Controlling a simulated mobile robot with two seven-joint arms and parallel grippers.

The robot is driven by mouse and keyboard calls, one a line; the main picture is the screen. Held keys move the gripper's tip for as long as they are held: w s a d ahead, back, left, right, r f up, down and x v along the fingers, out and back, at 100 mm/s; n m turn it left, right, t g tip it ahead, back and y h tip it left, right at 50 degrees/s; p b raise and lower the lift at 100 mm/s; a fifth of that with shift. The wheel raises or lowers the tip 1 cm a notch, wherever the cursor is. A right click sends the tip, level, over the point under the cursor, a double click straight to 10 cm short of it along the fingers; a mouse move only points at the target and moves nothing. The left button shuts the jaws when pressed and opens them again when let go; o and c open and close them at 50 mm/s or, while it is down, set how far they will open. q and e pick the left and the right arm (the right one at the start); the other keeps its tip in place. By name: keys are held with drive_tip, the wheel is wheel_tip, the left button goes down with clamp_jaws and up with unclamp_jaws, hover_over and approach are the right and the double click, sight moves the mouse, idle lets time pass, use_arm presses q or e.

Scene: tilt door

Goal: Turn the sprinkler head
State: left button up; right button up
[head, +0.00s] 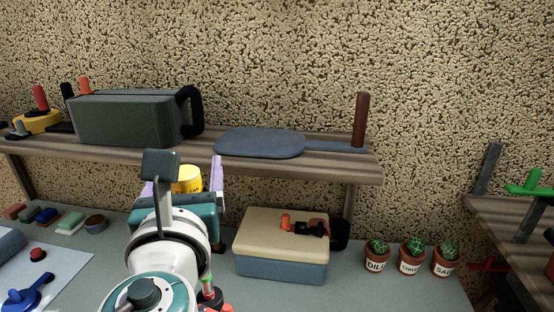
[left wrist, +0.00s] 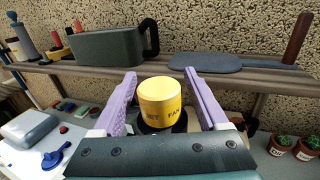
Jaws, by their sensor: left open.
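The sprinkler head is a yellow cylinder (head: 187,179) with dark lettering, "FAN" and part of another word, on its side in the left wrist view (left wrist: 160,102). It stands upright on a dark base, mostly hidden behind my gripper. My left gripper (head: 183,172) has purple fingers spread wide. In the left wrist view its fingers (left wrist: 160,73) lie on both sides of the yellow cylinder, with a visible gap on each side. I cannot tell whether the fingertips reach past it. My right gripper is not in view.
A wooden shelf (head: 335,165) runs behind and above, holding a dark green box (head: 125,120) and a blue-grey paddle (head: 260,143). A cream-and-blue box (head: 280,259) stands right of my gripper. Several potted cacti (head: 411,262) stand further right. Small soap-like blocks (head: 70,226) lie left.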

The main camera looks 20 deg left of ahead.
sight(184, 191)
use_arm(q)
drive_tip(key=b+v, duration=0.2)
drive_tip(key=v, duration=0.8)
